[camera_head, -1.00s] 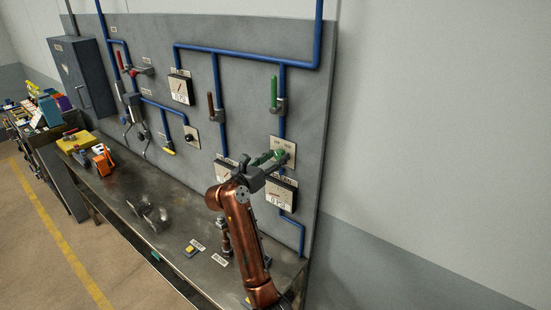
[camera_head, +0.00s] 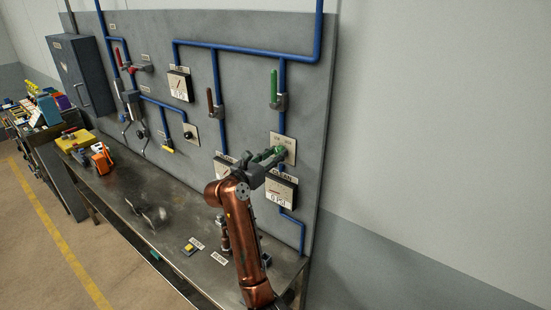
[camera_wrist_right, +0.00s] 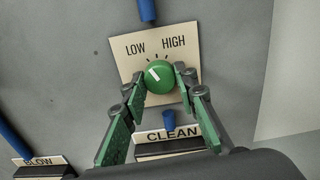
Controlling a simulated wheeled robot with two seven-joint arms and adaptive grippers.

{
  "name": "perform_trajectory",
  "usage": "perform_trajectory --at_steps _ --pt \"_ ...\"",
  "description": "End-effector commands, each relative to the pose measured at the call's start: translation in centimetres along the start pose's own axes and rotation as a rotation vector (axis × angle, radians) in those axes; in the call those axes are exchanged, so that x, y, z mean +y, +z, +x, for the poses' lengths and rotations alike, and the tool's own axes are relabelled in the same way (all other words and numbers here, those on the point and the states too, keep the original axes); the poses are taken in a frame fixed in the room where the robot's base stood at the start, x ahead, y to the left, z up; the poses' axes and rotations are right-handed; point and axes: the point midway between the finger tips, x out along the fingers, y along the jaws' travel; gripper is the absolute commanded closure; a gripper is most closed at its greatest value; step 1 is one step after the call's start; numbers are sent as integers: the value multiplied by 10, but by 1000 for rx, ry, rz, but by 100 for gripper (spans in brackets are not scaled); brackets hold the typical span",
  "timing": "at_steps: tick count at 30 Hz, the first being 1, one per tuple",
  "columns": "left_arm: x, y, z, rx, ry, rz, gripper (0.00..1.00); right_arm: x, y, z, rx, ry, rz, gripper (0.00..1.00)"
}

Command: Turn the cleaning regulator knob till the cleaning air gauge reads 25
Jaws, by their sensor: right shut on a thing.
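The green cleaning regulator knob (camera_wrist_right: 159,76) sits on a cream plate marked LOW and HIGH. Its white mark points up and left, toward the LOW side. My right gripper (camera_wrist_right: 161,83) is shut on the knob, with one green finger on each side. In the head view my right gripper (camera_head: 270,158) reaches the plate and hides most of the knob. The cleaning air gauge (camera_head: 281,193) is just below, and its display appears to read 0 PSI. In the wrist view only its CLEAN label (camera_wrist_right: 172,134) and top edge show. My left gripper is not in view.
The blow gauge (camera_head: 222,168) is left of the clean gauge, partly behind my right arm. A green lever (camera_head: 274,88) and blue pipes are above the knob. The bench (camera_head: 185,215) below holds a yellow button and a blurred grey item.

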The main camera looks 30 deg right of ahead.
Motion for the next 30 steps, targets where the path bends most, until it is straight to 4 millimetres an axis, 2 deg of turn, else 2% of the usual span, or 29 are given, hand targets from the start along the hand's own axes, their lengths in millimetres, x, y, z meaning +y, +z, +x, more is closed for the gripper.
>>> perform_trajectory --at_steps 1,15,24,30 --pt "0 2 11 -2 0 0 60 1 -5 -1 1 2 34 98" --pt "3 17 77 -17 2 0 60 2 -6 0 0 2 459 98" --pt "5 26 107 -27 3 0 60 2 -4 0 1 2 693 98" --pt "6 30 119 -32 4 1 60 2 -3 0 1 2 795 98"
